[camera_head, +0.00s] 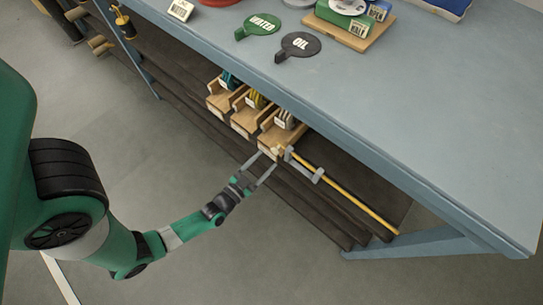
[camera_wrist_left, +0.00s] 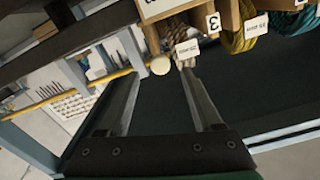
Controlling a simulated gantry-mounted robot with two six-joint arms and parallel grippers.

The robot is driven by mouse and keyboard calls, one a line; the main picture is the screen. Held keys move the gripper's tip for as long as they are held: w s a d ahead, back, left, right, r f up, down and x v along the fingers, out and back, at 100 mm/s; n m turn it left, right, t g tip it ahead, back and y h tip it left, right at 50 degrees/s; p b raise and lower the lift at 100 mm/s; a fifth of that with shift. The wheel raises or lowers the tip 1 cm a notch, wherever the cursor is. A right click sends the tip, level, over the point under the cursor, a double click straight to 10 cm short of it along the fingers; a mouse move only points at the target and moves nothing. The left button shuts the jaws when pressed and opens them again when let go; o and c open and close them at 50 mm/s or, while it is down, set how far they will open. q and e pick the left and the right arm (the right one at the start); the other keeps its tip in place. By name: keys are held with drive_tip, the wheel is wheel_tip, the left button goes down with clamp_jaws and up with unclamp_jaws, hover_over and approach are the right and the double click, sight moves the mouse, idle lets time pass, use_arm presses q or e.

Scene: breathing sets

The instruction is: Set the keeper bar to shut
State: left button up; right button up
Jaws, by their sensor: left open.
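The keeper bar (camera_head: 357,204) is a long yellow rod beneath the table edge, beside the row of wooden bins. A grey bracket (camera_head: 318,175) sits around it near its bin end. In the left wrist view the yellow bar (camera_wrist_left: 105,79) runs in from the left behind a finger, towards a pale round knob (camera_wrist_left: 160,66). My left gripper (camera_head: 267,160) is open and empty, just in front of the bar's bin end. In the left wrist view the knob appears between the fingertips (camera_wrist_left: 158,76), and I cannot tell whether they touch it. My right gripper is out of view.
Wooden bins (camera_head: 270,138) with coiled ropes stand on the dark shelf under the blue table (camera_head: 430,110). Green and black paddles (camera_head: 298,45) lie on the tabletop. A table leg brace (camera_head: 415,245) stands at the right. The floor in front is clear.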

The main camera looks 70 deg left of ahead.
sight(274, 153)
use_arm(q)
drive_tip(key=x, duration=0.4)
drive_tip(key=shift+w+a+b, duration=0.1)
drive_tip(key=shift+w+b, duration=0.05)
drive_tip(key=shift+b, duration=0.25)
drive_tip(key=shift+r, duration=0.1)
clamp_jaws()
idle(0.9)
